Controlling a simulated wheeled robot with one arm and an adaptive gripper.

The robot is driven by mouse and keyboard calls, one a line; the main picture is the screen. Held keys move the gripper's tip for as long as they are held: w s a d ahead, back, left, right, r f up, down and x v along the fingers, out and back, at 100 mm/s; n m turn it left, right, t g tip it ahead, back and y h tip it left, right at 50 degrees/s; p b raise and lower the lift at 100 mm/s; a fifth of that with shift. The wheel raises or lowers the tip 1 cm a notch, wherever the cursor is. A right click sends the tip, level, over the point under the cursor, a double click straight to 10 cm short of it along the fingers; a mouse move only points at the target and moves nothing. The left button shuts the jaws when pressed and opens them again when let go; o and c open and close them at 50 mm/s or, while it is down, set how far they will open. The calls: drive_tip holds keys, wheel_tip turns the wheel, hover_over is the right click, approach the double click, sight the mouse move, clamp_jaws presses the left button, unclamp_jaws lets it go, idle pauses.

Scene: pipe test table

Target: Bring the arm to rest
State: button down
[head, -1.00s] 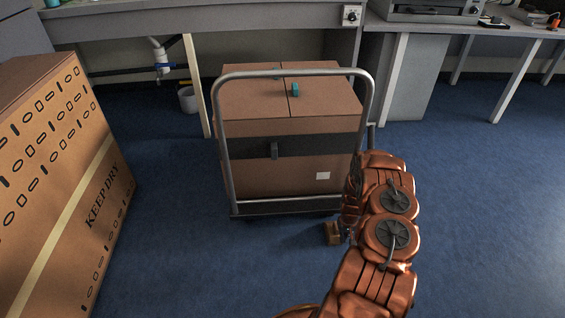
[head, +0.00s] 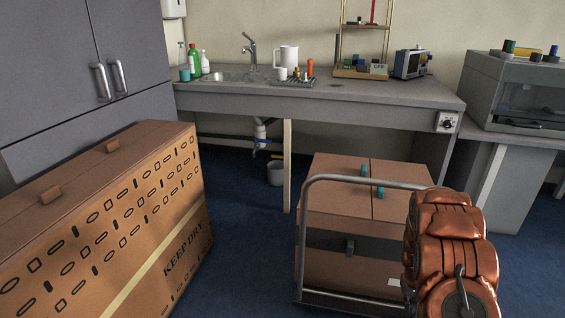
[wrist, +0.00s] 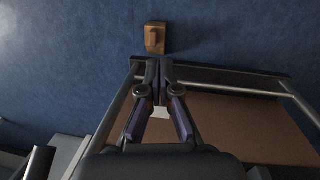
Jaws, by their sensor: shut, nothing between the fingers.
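My gripper (wrist: 158,72) shows in the wrist view with its two dark fingers together and nothing between them. It points down beside the cart (wrist: 225,82). A small wooden block (wrist: 155,38) with a raised grip lies on the blue floor beyond the fingertips, apart from them. In the head view my copper-coloured arm is at the lower right, in front of the cart's right side. My gripper is outside the head view.
The cart's metal handle (head: 301,225) and its cardboard box (head: 335,205) stand close to my arm. A large KEEP DRY box (head: 150,225) stands at the left. A workbench (head: 330,98) with a sink and a grey machine (head: 518,95) are behind. Blue floor (head: 235,235) lies open between the boxes.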

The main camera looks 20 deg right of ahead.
drive_tip(key=s+a+r+n+p, duration=0.15)
drive_tip(key=a+r+p, duration=0.25)
drive_tip(key=a+r, duration=0.55)
drive_tip(key=s+a+r+p, duration=0.2)
drive_tip(key=a+r+p, duration=0.15)
drive_tip(key=r, duration=1.15)
drive_tip(key=s+a+r+p, duration=0.2)
drive_tip(key=a+r+p, duration=0.2)
drive_tip(key=a+r, duration=0.6)
drive_tip(key=s+a+r+n+p, duration=0.1)
drive_tip(key=s+a+r+p, duration=0.4)
drive_tip(key=s+r, duration=0.5)
drive_tip(key=s+a+r+n+p, duration=0.2)
drive_tip(key=s+a+r+p, duration=0.2)
drive_tip(key=s+a+r, duration=0.5)
drive_tip(key=shift+s+r+y+p, duration=0.4)
drive_tip(key=shift+s+r, duration=0.1)
drive_tip(key=shift+r, duration=0.2)
